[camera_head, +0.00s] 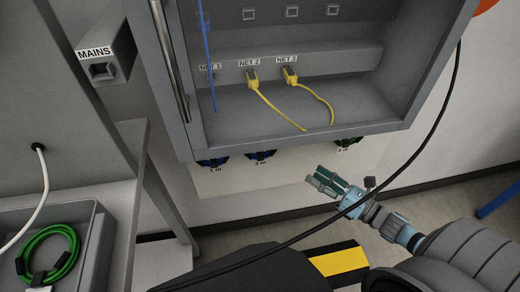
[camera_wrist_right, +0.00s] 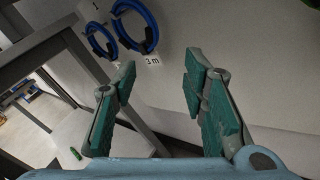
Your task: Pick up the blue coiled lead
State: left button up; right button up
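Two blue coiled leads hang on the wall panel below the cabinet: one labelled 1 m (camera_head: 212,162) and one beside it (camera_head: 261,156). Their tops are hidden by the cabinet in the head view. The right wrist view shows two blue coils, a nearer one (camera_wrist_right: 152,25) by a 3 m label and a farther one (camera_wrist_right: 96,42). My right gripper (camera_head: 316,176) is open and empty, below and right of the blue coils. In the right wrist view its spread fingers (camera_wrist_right: 160,62) are apart from the nearer coil, which lies beyond them. My left gripper is not in view.
The open cabinet (camera_head: 300,115) overhangs the coils, with yellow leads in NET 2 and NET 3. A green coil (camera_head: 347,142) hangs right of the blue ones. A black cable (camera_head: 420,150) crosses near my right gripper. A tray (camera_head: 92,245) at left holds another green coil (camera_head: 48,255).

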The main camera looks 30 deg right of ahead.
jog(key=a+b+x, duration=0.1)
jog(key=x, duration=1.3)
jog(key=shift+r+n, duration=0.3)
jog(key=shift+r, duration=0.05)
grip_shut()
